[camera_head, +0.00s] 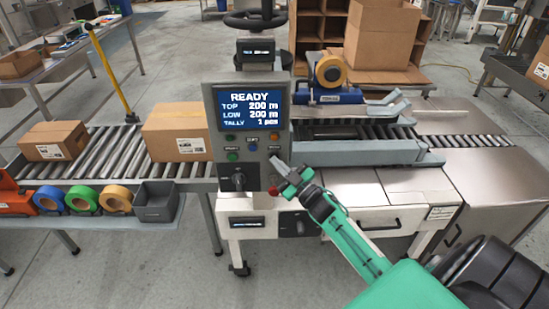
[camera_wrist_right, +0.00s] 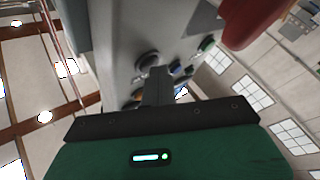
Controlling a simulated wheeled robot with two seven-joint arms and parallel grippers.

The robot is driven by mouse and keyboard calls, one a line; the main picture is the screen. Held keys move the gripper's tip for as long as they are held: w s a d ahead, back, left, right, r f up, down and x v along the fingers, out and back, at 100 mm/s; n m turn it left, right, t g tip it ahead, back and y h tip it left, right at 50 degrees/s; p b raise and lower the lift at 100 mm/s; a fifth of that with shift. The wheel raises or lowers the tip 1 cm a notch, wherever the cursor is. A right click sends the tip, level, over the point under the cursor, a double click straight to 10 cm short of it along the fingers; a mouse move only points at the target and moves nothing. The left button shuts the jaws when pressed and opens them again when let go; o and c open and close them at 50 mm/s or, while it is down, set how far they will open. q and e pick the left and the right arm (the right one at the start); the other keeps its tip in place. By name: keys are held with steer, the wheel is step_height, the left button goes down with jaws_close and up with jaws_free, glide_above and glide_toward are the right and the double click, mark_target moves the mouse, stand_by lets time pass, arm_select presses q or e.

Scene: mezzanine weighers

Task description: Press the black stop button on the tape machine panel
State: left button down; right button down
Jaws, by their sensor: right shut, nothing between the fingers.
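The tape machine panel (camera_head: 212,120) stands upright at the centre of the head view, with a screen (camera_head: 248,106) reading READY above coloured buttons. My right gripper (camera_head: 276,163) is shut and empty, its tips at the panel's lower right. In the head view they cover the spot below the right-hand label, so the stop button is hidden or too small to make out there. In the right wrist view a round black button (camera_wrist_right: 147,60) shows just beyond and left of the shut fingertips (camera_wrist_right: 160,71). I cannot tell whether they touch it. My left gripper is not in view.
A red mushroom button (camera_head: 273,191) sits just below my right gripper, and looms large in the wrist view (camera_wrist_right: 252,18). A green button (camera_head: 233,156) and a black knob (camera_head: 239,180) are at the panel's left. A cardboard box (camera_head: 178,133) rests on the rollers.

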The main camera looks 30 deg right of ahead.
steer(key=shift+s, duration=0.1)
steer(key=shift+s+a+p, duration=0.35)
steer(key=shift+s+a, duration=0.1)
steer(key=shift+s, duration=0.15)
steer(key=shift+s+a, duration=0.25)
steer(key=shift+s, duration=0.15)
steer(key=s+a+p, duration=0.1)
steer(key=s+a, duration=0.1)
steer(key=s, duration=0.1)
steer(key=shift+s+p, duration=0.25)
steer(key=shift+p, duration=0.15)
stand_by(0.4)
